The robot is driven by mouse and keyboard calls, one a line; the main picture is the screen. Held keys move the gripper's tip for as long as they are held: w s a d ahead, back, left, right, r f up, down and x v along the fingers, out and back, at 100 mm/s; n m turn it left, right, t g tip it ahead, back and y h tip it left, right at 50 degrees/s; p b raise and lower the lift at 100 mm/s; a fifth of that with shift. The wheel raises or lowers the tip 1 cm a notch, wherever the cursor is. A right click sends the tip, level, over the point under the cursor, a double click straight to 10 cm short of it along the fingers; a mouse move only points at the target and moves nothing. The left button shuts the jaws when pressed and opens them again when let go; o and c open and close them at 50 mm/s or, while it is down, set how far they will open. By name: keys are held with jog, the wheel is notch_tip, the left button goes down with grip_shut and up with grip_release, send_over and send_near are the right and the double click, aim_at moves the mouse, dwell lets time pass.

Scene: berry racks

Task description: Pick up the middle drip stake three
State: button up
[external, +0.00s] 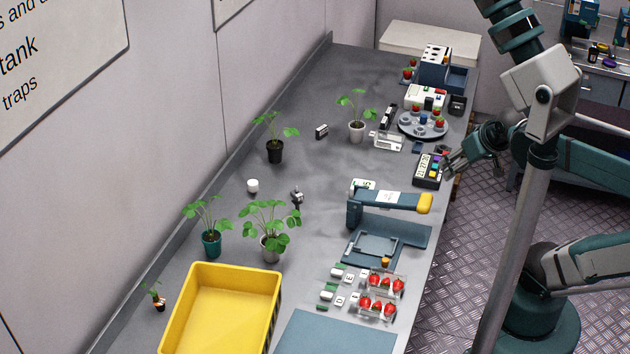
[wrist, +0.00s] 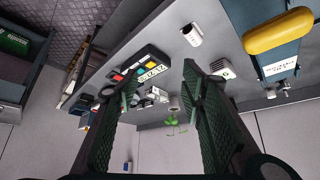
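I cannot make out a drip stake clearly in either view. A small black-and-white rack-like item (external: 388,117) stands beside a potted plant, but its contents are too small to tell. My gripper (external: 449,167) is at the right edge of the bench, just right of a dark keypad device (external: 428,170) with coloured buttons. In the wrist view my gripper (wrist: 160,80) has its two dark ridged fingers wide apart with nothing held.
A blue press with a yellow handle (external: 425,203) stands nearer the camera. A round turntable (external: 408,126) with berries is farther back. Strawberry packs (external: 385,283), a yellow crate (external: 193,322) and several potted plants occupy the bench.

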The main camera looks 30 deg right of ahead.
dwell(0.6)
jog(key=w+a+r+m+g+y+p, duration=0.1)
jog(key=w+a+r+m+g+p, duration=0.1)
jog(key=w+a+r+m+p, duration=0.5)
jog(key=m+g+p, duration=0.5)
jog(key=m+p, duration=0.4)
jog(key=p, duration=0.1)
send_over(297, 193)
jog(key=shift+h, duration=0.4)
jog(key=f, duration=1)
jog(key=shift+d, duration=0.35)
jog(key=shift+s+a+f, duration=0.1)
jog(key=shift+a+f, duration=0.15)
jog(key=shift+a, duration=0.15)
jog(key=shift+f, duration=0.1)
